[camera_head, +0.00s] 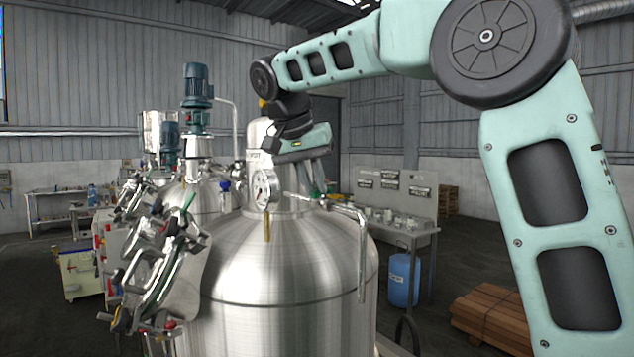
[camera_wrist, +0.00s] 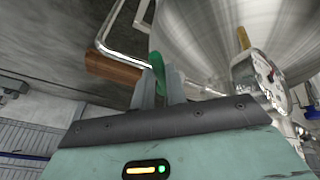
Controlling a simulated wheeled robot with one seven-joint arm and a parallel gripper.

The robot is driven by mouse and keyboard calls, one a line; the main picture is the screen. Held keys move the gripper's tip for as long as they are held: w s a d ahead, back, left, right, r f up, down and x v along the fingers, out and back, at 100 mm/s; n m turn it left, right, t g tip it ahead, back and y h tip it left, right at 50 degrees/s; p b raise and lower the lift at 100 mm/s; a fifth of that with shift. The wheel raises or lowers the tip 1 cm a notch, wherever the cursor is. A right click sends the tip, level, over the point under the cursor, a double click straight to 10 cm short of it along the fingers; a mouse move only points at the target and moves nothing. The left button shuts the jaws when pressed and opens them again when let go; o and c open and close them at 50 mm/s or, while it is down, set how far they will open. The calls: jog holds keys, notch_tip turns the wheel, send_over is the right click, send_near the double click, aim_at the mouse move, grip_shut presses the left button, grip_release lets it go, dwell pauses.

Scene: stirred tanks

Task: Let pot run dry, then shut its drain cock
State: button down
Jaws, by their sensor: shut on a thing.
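The pot is a large brushed-steel tank (camera_head: 290,280) in the middle of the head view, with a lettered band on its neck. Its curved steel wall also fills the top of the wrist view (camera_wrist: 200,35). My gripper (camera_head: 320,186) reaches down over the pot's right shoulder, beside a valve on a thin pipe (camera_head: 345,207). In the wrist view my gripper (camera_wrist: 162,82) is shut on a green lever handle (camera_wrist: 157,66) between its two fingers. I cannot tell the lever's exact angle or whether the cock passes flow. No liquid shows.
A dial gauge (camera_head: 264,190) stands on the pot just left of my gripper. Another tank with a blue motor (camera_head: 196,85) and clustered valves (camera_head: 160,255) stand left. A bench (camera_head: 405,225), a blue drum (camera_head: 403,280) and wooden planks (camera_head: 490,318) are to the right.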

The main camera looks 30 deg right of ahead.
jog(key=shift+w+a+m+g, duration=0.2)
jog(key=shift+w+m+g, duration=0.4)
jog(key=shift+m, duration=0.65)
jog(key=shift+w+a+m+g, duration=0.25)
jog(key=shift+w+m+g, duration=0.35)
jog(key=shift+m, duration=0.7)
jog(key=shift+w+a+m+g, duration=0.2)
jog(key=shift+w+m+g, duration=0.2)
jog(key=shift+w+m, duration=0.6)
jog(key=shift+s+m, duration=0.25)
jog(key=shift+m, duration=0.1)
jog(key=c, duration=1.4)
grip_release()
